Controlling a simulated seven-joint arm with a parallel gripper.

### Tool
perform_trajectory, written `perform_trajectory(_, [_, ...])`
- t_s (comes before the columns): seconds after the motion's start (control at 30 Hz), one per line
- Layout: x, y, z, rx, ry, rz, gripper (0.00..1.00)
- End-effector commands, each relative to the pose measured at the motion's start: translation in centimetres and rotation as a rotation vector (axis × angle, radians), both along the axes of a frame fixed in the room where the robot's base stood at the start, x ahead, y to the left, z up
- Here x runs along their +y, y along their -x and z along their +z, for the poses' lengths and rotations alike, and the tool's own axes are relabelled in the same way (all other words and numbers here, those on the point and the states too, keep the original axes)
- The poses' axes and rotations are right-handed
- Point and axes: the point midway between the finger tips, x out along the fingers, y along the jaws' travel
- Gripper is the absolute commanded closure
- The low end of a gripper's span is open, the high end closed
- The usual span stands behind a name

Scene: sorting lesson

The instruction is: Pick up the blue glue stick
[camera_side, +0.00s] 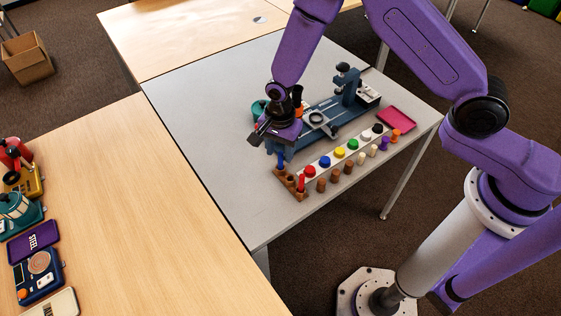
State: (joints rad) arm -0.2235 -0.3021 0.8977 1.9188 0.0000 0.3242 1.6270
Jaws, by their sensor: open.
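A slim upright blue stick (281,159), likely the blue glue stick, stands at the left end of a brown wooden rack (298,195). Its lower part seems to sit in the rack. My gripper (272,140) is open, just above and slightly left of the blue stick. The fingertips are small and dark here, so I cannot tell whether they touch it. A red stick (301,183) stands in the same rack, nearer the front.
A white strip with coloured round caps, including a blue one (325,161), runs beside several wooden pegs. A dark blue bench device (349,92) stands behind. A pink tray (396,119) lies at right. The grey table (225,190) is clear at front left.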

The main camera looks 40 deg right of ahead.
Motion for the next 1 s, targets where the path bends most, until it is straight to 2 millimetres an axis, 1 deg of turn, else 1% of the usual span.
perform_trajectory(0.1, [-0.4,-0.1,-1.7,0.004,0.002,-0.001,0.54])
perform_trajectory(0.3, [-0.3,-0.2,-3.8,0.002,0.001,0.001,0.54])
perform_trajectory(0.43, [-0.3,-0.2,-4.3,0.001,0.0,0.0,0.54])
perform_trajectory(0.63, [-0.3,-0.2,-4.3,0.0,0.0,0.0,0.54])
perform_trajectory(0.67, [-0.3,-0.2,-4.3,0.0,0.0,0.0,0.61])
perform_trajectory(0.7, [-0.3,-0.2,-4.3,0.0,0.0,0.0,0.74])
perform_trajectory(0.77, [-0.3,-0.2,-4.3,0.0,0.0,0.0,0.94])
perform_trajectory(0.8, [-0.3,-0.2,-4.3,0.001,0.0,0.0,1.0])
perform_trajectory(1.0, [-0.3,-0.2,-4.3,0.001,0.0,0.0,1.0])
